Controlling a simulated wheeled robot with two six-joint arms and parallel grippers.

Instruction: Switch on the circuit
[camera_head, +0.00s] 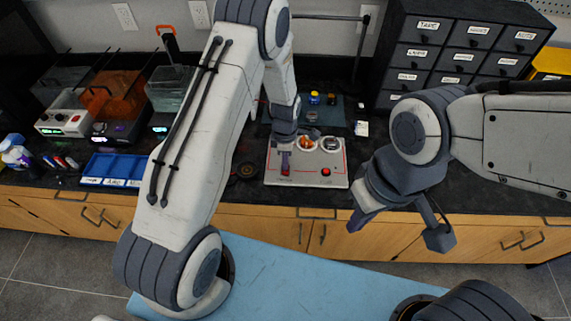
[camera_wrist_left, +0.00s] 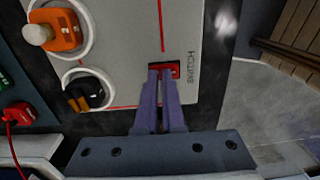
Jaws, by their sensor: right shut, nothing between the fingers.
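A white circuit board (camera_head: 308,172) with red lines lies on the dark counter. A small red switch (camera_wrist_left: 175,69), next to printed letters reading SWITCH, shows in the left wrist view. An orange holder with a white bulb (camera_wrist_left: 38,34) and a black part (camera_wrist_left: 88,92) sit in round white rings. My right gripper (camera_head: 362,218) is shut and empty, right of the board, in front of the counter.
A blue tray (camera_head: 113,170) and several machines stand at left. A dark drawer cabinet (camera_head: 455,55) stands at back right. A mat (camera_head: 340,113) with small items lies behind the board.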

